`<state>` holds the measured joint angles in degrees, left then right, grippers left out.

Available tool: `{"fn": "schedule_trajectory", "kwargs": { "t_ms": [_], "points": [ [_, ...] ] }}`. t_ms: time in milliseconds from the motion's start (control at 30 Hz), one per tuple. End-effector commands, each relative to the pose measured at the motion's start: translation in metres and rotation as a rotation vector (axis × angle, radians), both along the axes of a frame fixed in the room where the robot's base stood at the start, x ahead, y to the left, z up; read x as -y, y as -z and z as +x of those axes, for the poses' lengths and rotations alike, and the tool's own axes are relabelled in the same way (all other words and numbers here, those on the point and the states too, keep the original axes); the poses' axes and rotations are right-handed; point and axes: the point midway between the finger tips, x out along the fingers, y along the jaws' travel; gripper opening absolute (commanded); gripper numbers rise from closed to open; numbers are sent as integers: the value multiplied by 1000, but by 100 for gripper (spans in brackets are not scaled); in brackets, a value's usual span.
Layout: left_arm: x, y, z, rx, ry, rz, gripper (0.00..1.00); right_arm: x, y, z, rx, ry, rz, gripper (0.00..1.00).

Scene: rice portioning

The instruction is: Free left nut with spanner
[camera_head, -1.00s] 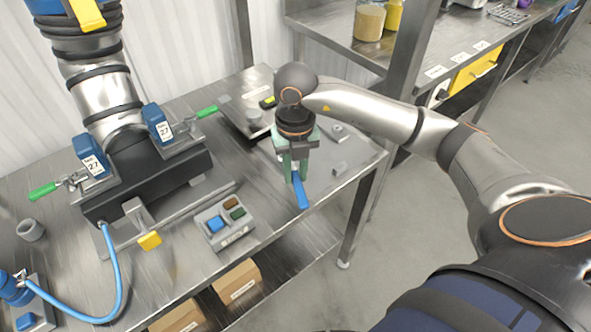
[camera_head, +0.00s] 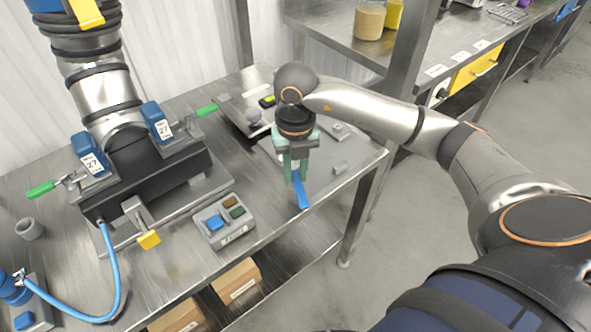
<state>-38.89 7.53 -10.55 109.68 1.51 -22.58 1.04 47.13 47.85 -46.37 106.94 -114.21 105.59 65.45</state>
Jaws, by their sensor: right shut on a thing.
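My right gripper (camera_head: 296,172), with green fingers, is shut on the spanner (camera_head: 301,192). Only the spanner's blue handle shows clearly, pointing down and to the right near the table's front right edge. Its head is hidden by the gripper. To the left stands a black block (camera_head: 150,178) under a silver column (camera_head: 108,92). A left blue labelled piece (camera_head: 91,160) and a right blue labelled piece (camera_head: 156,121) sit on the block, well away from the spanner. I cannot make out a nut for certain. My left gripper is not in view.
Green-handled clamps (camera_head: 42,190) flank the block. A blue hose (camera_head: 118,268) loops at the front left. A grey plate (camera_head: 243,117) lies behind the gripper. Bare metal tabletop (camera_head: 262,195) separates the button box and spanner.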

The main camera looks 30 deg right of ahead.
Motion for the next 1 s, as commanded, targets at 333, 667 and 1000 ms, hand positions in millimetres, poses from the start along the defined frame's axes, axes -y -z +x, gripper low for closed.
{"fn": "schedule_trajectory", "kwargs": {
  "t_ms": [333,667,1000],
  "points": [
    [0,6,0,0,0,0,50,0,7,0,1,0,0,0],
    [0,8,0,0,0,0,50,0,10,0,1,0,0,0],
    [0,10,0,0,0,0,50,0,11,0,1,0,0,0]
  ]
}}
